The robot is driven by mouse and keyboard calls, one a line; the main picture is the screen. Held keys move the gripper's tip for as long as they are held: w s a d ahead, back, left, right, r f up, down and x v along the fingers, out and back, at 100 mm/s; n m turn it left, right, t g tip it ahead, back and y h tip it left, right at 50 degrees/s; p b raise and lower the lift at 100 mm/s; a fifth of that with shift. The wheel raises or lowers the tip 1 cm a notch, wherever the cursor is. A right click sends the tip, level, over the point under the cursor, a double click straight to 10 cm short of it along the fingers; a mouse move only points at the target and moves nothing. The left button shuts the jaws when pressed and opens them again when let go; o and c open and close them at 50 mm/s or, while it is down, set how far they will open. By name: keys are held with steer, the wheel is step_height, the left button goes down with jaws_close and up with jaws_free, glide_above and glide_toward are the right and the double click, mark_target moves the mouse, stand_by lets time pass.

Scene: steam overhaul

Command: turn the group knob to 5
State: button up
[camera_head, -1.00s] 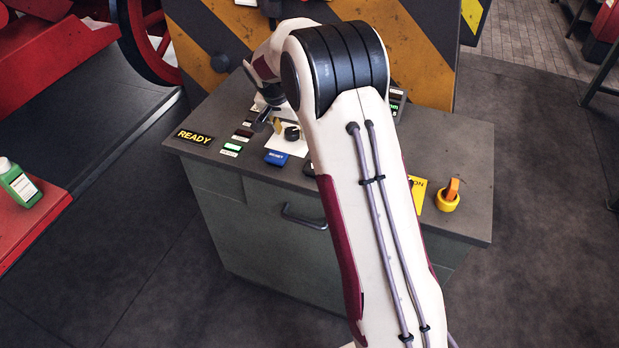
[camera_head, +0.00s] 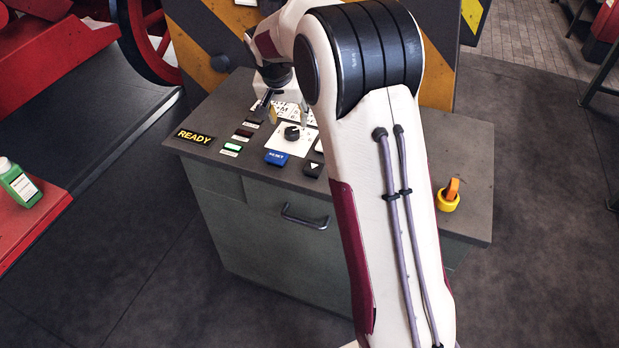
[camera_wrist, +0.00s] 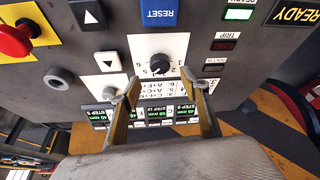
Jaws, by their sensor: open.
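The group knob (camera_head: 291,133) is a small black round knob on a white plate (camera_head: 302,146) on the console top. In the wrist view the knob (camera_wrist: 160,68) has numbers around it; its exact setting is too small to read. My gripper (camera_head: 287,116) is open and empty, pointing down just behind the knob in the head view. In the wrist view my gripper (camera_wrist: 151,90) has its two fingertips spread apart, below the knob in the picture. I see no contact with the knob.
A red mushroom button (camera_wrist: 14,41) shows at the wrist view's left. Small green displays (camera_wrist: 154,115) lie between and beside the fingers. A READY sign (camera_head: 195,137) is at the console's left.

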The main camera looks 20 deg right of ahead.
steer(key=s+n, duration=0.1)
steer(key=s, duration=0.1)
steer(key=s+a+f+n+g, duration=0.1)
steer(key=s, duration=0.3)
steer(key=shift+s+a+f+n, duration=0.2)
steer(key=shift+a+f+n, duration=0.05)
steer(key=shift+f+n, duration=0.15)
steer(key=s+a+r+n, duration=0.1)
steer(key=s+a+r, duration=0.1)
steer(key=s, duration=0.7)
steer(key=s+a+r+n+y, duration=0.1)
steer(key=s+r, duration=0.4)
steer(key=s, duration=0.5)
steer(key=shift+s+a+r+n+y, duration=0.2)
steer(key=shift+s+a+n+y, duration=0.1)
steer(key=shift+a+n, duration=0.3)
steer(key=shift+d, duration=0.1)
